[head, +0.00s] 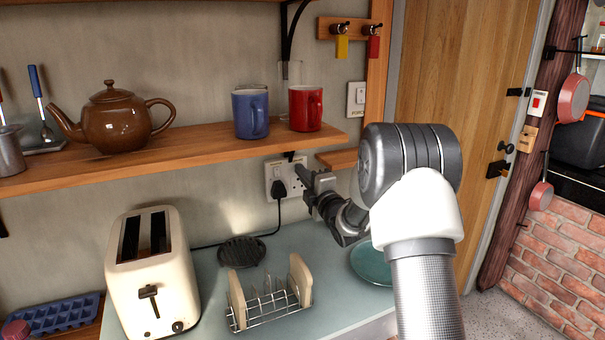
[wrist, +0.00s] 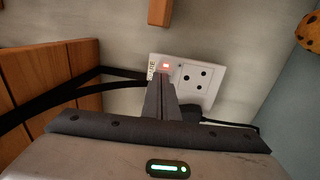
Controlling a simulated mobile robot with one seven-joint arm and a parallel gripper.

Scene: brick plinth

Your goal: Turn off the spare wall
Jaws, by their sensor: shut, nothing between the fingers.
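A white double wall socket (head: 270,180) is on the wall under the wooden shelf, with a black plug in its left side. In the wrist view the socket plate (wrist: 209,78) appears turned, with an open outlet of three holes. A small red-lit switch (wrist: 166,65) sits on it beside a partly hidden printed label (wrist: 152,70). My gripper (head: 300,172) is shut and empty at the right part of the socket. In the wrist view its fingertips (wrist: 161,80) lie just below the red switch and overlap the plate edge; I cannot tell whether they touch.
A wooden shelf (head: 190,150) with a teapot, a blue mug (head: 250,114) and a red mug (head: 305,108) overhangs the socket. A toaster (head: 152,275) and toast rack (head: 268,308) stand on the counter. Another wall switch (head: 356,98) is above right.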

